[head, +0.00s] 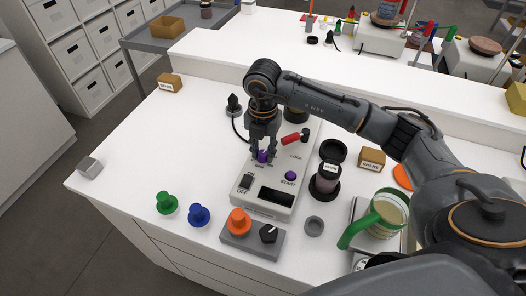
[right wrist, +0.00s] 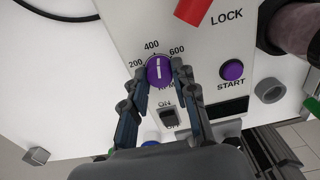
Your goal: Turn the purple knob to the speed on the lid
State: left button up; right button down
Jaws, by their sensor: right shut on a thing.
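The purple knob (head: 263,157) sits on the sloped panel of a white machine (head: 265,212). My right gripper (head: 264,152) is over it, pointing down, with its fingers shut on the knob's two sides. In the right wrist view the knob (right wrist: 159,69) shows between the fingertips (right wrist: 160,76). Its white line is nearly vertical, close to 400, with 200 to the left and 600 to the right. A dark jar (head: 327,182) with a pale label stands right of the machine, near a round black lid (head: 332,151). The label is too small to read. My left gripper is not in view.
The panel also has a purple START button (head: 291,175), a red lever (head: 291,138) by LOCK and a black ON/OFF switch (head: 246,181). A grey box with an orange knob (head: 239,221) stands in front. Green (head: 166,203) and blue (head: 199,214) knobs lie left.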

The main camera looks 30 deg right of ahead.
aim_at(263, 153)
jog(key=m, duration=0.4)
jog(key=shift+m, duration=0.3)
jog(key=m, duration=0.4)
jog(key=shift+w+m, duration=0.1)
jog(key=shift+m, duration=0.3)
jog(key=c, duration=1.1)
grip_release()
jog(key=shift+o, duration=0.2)
notch_tip(263, 153, up, 12)
